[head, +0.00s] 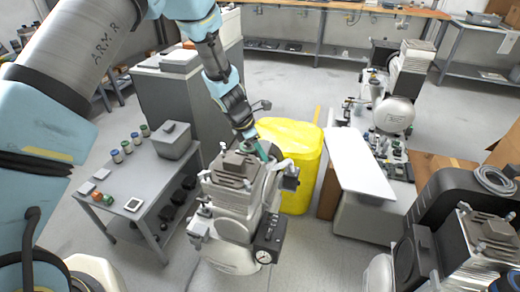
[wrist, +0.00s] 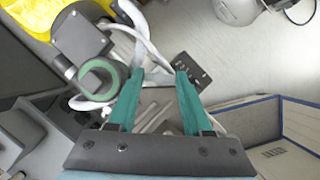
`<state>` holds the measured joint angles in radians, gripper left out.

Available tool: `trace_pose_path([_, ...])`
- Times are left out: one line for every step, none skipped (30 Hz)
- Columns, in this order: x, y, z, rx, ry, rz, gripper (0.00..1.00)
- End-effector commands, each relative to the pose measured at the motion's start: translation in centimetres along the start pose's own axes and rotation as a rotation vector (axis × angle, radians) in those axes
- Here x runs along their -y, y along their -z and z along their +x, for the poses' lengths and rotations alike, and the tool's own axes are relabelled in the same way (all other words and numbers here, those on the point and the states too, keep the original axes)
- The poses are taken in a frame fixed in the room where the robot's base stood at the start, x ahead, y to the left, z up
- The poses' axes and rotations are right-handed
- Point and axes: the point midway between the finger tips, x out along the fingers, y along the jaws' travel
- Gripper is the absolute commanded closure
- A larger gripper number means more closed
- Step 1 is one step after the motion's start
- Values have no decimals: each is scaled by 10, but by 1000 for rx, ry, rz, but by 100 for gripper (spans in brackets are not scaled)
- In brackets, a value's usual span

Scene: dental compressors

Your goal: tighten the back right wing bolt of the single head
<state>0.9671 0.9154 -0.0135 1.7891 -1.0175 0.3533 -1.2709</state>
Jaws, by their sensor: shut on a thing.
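The single-head compressor (head: 232,200) stands in the middle of the head view, with a grey finned head on top. My gripper (head: 266,158) reaches down to the back right side of that head, its teal fingers pointing downward. In the wrist view the two teal fingers of my gripper (wrist: 160,76) stand a small distance apart, on either side of the grey head. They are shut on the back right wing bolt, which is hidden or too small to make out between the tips. A black box with a gauge (head: 268,240) is on the compressor's front right.
A yellow bin (head: 296,145) stands close behind the compressor. A grey table (head: 125,180) with bottles is at the left, and a white-topped cabinet (head: 360,165) at the right. A larger black compressor (head: 450,210) is at the far right. White hoses (wrist: 150,45) run close beyond my fingertips.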

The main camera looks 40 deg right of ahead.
Motion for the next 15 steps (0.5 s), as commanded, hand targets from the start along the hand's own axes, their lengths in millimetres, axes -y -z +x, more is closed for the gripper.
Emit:
trace_pose_path([-1,0,-2,0,13,27,100])
trace_pose_path([-1,0,-2,0,20,49,100])
trace_pose_path([-1,-1,-2,1,33,77,100])
trace_pose_path([-1,-1,-2,0,42,100,100])
trace_pose_path([-1,0,-1,0,52,125,100])
trace_pose_path([-1,-1,-1,0,67,158,100])
trace_pose_path([-2,-1,-1,0,76,185,100])
trace_pose_path([-2,-1,-1,1,88,211,100])
trace_pose_path([-2,-1,-1,0,102,246,100])
trace_pose_path([-2,-1,-1,0,113,273,100])
trace_pose_path([-3,0,0,0,124,299,100])
trace_pose_path([-3,0,0,0,139,334,100])
trace_pose_path([-3,0,0,0,149,361,100])
trace_pose_path([-3,0,0,0,160,388,100])
trace_pose_path([-4,-1,0,0,174,423,100])
